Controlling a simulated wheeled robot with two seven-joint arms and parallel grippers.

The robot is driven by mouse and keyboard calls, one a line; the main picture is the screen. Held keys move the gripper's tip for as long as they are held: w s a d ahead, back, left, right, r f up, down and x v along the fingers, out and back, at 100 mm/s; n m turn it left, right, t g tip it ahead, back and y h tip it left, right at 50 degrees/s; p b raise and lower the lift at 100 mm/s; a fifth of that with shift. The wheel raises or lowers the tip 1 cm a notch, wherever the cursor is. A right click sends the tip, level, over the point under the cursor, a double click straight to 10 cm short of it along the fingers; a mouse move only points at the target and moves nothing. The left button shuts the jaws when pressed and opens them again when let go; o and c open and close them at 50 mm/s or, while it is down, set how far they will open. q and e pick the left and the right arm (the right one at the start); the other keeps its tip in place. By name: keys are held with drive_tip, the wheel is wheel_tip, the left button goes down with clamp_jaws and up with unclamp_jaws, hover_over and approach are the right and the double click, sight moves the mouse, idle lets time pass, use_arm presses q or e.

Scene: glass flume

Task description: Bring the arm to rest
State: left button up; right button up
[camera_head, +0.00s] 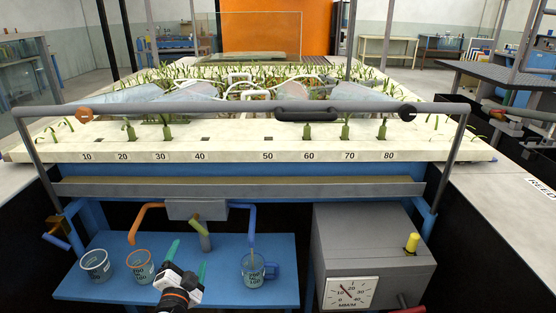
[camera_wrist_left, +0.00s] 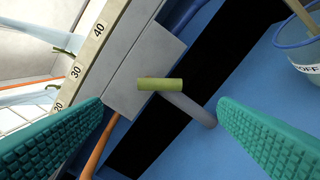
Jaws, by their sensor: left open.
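My left arm comes in at the bottom of the head view. Its gripper (camera_head: 188,259) has two green fingers standing apart with nothing between the tips. In the left wrist view the ridged fingers of the gripper (camera_wrist_left: 162,110) flank a lever with a yellow-green grip (camera_wrist_left: 160,84) and grey stem (camera_wrist_left: 192,109). The lever sits in front of a grey box (camera_wrist_left: 150,58), and the fingers appear apart from it. In the head view the lever's grip (camera_head: 195,219) is just beyond the gripper. My right gripper is in neither view.
A blue shelf (camera_head: 222,289) carries a pale-rimmed cup (camera_head: 95,265), an orange-rimmed cup (camera_head: 141,266) and a blue-rimmed cup (camera_head: 253,272). Orange (camera_head: 141,219) and blue (camera_head: 252,222) pipes hang above. A grey dial box (camera_head: 370,245) stands right; a rail (camera_head: 240,107) crosses behind.

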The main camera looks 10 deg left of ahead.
use_arm(q)
drive_tip(key=s+d+f+n+g+h, duration=0.15)
drive_tip(key=s+d+g, duration=0.3)
drive_tip(key=s, duration=0.55)
drive_tip(key=s+d+f+n+g+h, duration=0.1)
drive_tip(key=s+d+f+n+g, duration=0.3)
drive_tip(key=s, duration=0.5)
drive_tip(key=s+d+f+n+g+h, duration=0.15)
drive_tip(key=s+d+g, duration=0.35)
drive_tip(key=s, duration=0.5)
wheel_tip(320, 180, down, 23)
drive_tip(key=s+g+p, duration=0.2)
drive_tip(key=p, duration=0.1)
drive_tip(key=s+a+f+m+g+p, duration=0.1)
drive_tip(key=s+a+f+p, duration=0.1)
drive_tip(key=s+f, duration=1.1)
drive_tip(key=s+a, duration=0.1)
drive_tip(key=s, duration=0.2)
drive_tip(key=shift+f+p, duration=0.25)
drive_tip(key=shift+p, duration=0.15)
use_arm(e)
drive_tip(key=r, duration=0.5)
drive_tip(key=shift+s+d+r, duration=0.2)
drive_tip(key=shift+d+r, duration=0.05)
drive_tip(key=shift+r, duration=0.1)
use_arm(q)
drive_tip(key=shift+s+a, duration=0.1)
